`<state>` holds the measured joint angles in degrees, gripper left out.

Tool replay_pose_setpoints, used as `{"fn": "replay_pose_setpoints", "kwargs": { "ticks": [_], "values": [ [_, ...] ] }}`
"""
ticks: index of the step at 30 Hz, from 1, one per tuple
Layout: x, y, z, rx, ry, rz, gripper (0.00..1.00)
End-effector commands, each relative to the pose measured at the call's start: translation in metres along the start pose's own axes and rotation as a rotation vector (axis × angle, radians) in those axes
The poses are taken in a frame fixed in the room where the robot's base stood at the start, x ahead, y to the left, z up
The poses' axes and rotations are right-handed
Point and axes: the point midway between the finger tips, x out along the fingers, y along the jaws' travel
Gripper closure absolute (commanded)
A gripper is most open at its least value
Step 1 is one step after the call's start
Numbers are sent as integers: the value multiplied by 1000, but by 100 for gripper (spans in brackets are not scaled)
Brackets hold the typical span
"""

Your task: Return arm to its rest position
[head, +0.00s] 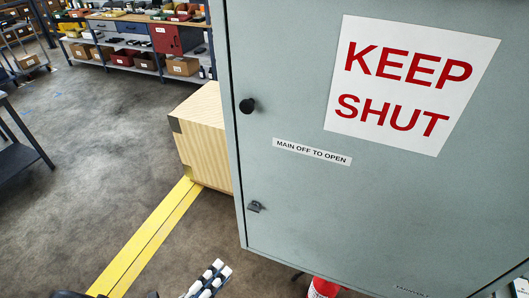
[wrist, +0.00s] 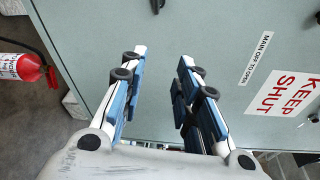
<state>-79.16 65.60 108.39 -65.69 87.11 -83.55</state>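My gripper (wrist: 162,57) is open in the wrist view, its two blue and white fingers apart with nothing between them. Part of it shows at the bottom edge of the head view (head: 210,280), below the grey-green cabinet (head: 300,210). The cabinet front fills the space behind the fingers in the wrist view (wrist: 155,90). It bears a red and white "KEEP SHUT" sign (head: 410,82), a "MAIN OFF TO OPEN" label (head: 312,151), a black knob (head: 247,105) and a small latch (head: 255,207). Most of my arm is out of view.
A red fire extinguisher (head: 322,288) stands low by the cabinet. A wooden crate (head: 205,140) stands behind the cabinet's left edge, by a yellow floor stripe (head: 145,240). A workbench with shelves (head: 140,35) is at the back left. The grey floor at left is mostly clear.

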Motion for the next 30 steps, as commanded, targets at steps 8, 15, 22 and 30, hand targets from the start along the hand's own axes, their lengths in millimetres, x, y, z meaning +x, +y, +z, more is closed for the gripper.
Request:
{"fn": "replay_pose_setpoints", "kwargs": {
  "ticks": [8,15,22,30],
  "values": [
    [46,-56,-20,375,331,57,71],
    [88,-121,-73,940,789,32,71],
    [100,-169,-129,1528,1213,-108,71],
    [91,-207,-178,2234,1650,-404,71]
  ]
}}
